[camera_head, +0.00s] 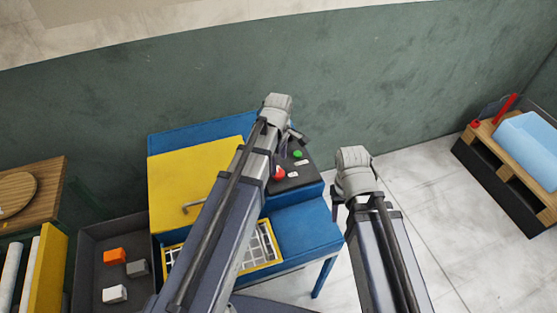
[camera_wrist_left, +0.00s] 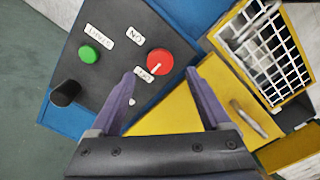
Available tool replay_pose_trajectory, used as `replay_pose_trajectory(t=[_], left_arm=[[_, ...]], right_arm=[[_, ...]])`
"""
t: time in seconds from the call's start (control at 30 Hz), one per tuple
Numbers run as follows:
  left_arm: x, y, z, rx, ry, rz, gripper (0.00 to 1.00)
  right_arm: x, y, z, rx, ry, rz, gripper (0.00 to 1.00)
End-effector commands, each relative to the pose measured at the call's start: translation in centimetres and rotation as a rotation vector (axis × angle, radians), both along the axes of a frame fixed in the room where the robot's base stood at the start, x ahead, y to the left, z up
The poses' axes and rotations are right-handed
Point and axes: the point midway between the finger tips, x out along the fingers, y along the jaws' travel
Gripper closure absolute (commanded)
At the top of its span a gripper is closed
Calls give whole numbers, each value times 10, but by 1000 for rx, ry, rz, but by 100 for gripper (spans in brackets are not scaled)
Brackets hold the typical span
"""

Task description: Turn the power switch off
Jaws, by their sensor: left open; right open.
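The power switch is a red knob (camera_wrist_left: 160,62) with a white pointer line, on the dark control panel (camera_wrist_left: 100,72) of the press. It also shows in the head view (camera_head: 279,174), beside my left arm. In the left wrist view, a label reading ON and a second label lie beside it; the pointer slants toward the second label. My left gripper (camera_wrist_left: 160,76) is open and empty, its purple fingertips near the red knob and framing its lower side; contact cannot be told. My right gripper (camera_head: 354,196) is open and empty, right of the press.
A green START button (camera_wrist_left: 89,54) and a black knob (camera_wrist_left: 65,93) share the panel. The blue press has a yellow cover (camera_head: 185,175) and a white grid (camera_wrist_left: 262,45). A dark tray (camera_head: 95,245) with small blocks stands left. A wooden rack (camera_head: 500,165) stands far right.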

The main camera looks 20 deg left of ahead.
Motion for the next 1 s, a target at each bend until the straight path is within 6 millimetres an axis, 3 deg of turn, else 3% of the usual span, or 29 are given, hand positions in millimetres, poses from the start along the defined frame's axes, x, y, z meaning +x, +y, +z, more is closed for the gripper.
replay_pose_trajectory(t=[0.03,0.2,0.8,0.9,1.0], left_arm=[[0,0,14,0,0,0,19],[0,0,27,0,0,0,19],[-1,-1,26,0,0,-8,19],[-10,-9,19,5,3,-95,19],[-29,-27,6,15,12,-310,19]], right_arm=[[0,0,14,0,0,-1,50],[0,0,27,1,0,-5,50],[0,0,26,1,0,-6,50],[0,0,19,1,0,-6,50],[0,0,6,1,0,-5,50]])
